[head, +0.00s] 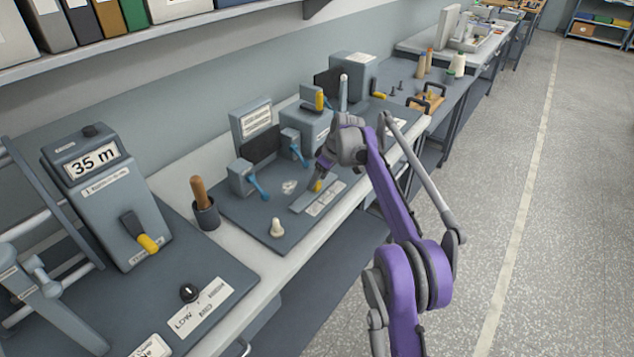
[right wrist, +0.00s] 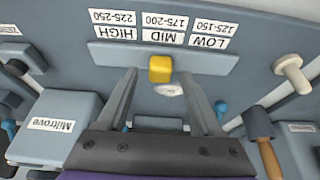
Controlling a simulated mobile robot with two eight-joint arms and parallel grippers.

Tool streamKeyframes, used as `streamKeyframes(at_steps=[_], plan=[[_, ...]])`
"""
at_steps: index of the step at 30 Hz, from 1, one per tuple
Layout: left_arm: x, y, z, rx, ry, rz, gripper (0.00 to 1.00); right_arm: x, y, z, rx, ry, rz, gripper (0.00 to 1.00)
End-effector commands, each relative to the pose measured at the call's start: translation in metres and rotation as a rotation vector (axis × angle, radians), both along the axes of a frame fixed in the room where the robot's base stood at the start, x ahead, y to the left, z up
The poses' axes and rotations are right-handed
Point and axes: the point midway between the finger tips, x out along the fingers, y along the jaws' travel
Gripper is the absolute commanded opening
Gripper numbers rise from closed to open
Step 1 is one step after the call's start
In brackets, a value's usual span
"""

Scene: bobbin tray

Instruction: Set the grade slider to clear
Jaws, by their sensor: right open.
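The slider has a yellow knob (right wrist: 160,68) on a flat grey track plate (right wrist: 215,62); in the head view the knob (head: 317,186) is small and partly behind my gripper. In the right wrist view the labels read upside down: LOW (right wrist: 208,41), MID (right wrist: 163,37) and HIGH (right wrist: 115,33). The knob stands by the MID label. No label reading "clear" shows. My right gripper (right wrist: 160,76) is open, its fingers on either side of the knob with gaps between; whether they touch it is not visible. My left gripper is not in view.
A cream peg (head: 277,228) stands near the panel's front edge. Blue-handled levers (head: 258,187) and grey boxes stand behind the slider. A wooden-handled tool sits in a dark cup (head: 206,214). A "35 m" machine (head: 105,195) stands at left. The floor aisle is clear.

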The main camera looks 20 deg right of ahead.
Motion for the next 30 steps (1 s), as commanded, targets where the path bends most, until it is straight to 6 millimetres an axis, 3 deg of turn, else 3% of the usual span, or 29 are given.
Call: streamKeyframes(at_steps=[5,14,25,30], plan=[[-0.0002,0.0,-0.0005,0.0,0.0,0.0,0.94,0.004,0.0036,-0.0121,0.0,0.0,0.001,0.68],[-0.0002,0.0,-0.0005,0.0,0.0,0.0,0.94,0.0043,0.0039,-0.0133,0.0,0.0,0.0,0.66],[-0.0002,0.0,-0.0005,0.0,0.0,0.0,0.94,0.0044,0.0038,-0.0131,0.0,0.0,0.0,0.0],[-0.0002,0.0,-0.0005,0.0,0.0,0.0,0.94,0.0042,0.0037,-0.013,0.0,0.0,0.0,0.0]])
